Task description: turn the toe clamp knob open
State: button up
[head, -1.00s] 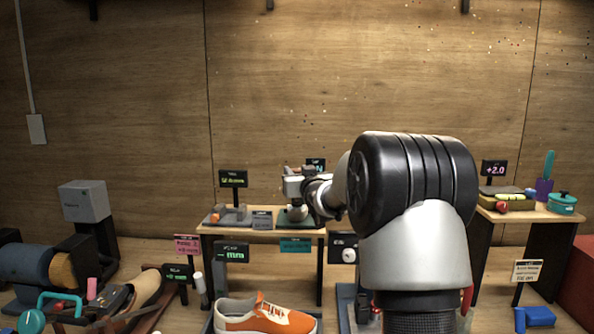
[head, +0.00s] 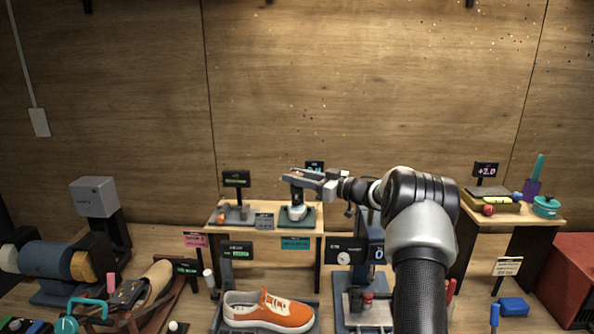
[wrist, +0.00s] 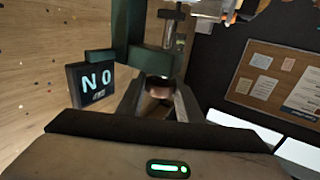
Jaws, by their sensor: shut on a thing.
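My gripper (head: 295,174) is at the small green-based device (head: 285,221) on the middle shelf, above its round pale part (head: 298,212). In the wrist view my gripper (wrist: 160,95) is shut on a small copper-coloured round piece (wrist: 158,91), under the device's green arm (wrist: 146,60). The fingers hide part of this piece. The orange and cream sneaker (head: 268,312) lies in a grey tray below the shelf. I cannot tell for certain which part is the toe clamp knob.
A display reading "NO" (wrist: 92,80) stands close beside my gripper. Small signs and a grey stand with an orange item (head: 220,215) share the shelf. A blue-grey stand with a red-topped part (head: 367,298) is right of the sneaker. Tools crowd the lower left.

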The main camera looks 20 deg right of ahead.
aim_at(297, 174)
jog(key=shift+n+g+y, duration=0.6)
jog(key=shift+n+y, duration=0.1)
jog(key=o, duration=1)
notch_tip(297, 174, up, 10)
jog(key=shift+r+b, duration=0.1)
jog(key=shift+b, duration=0.35)
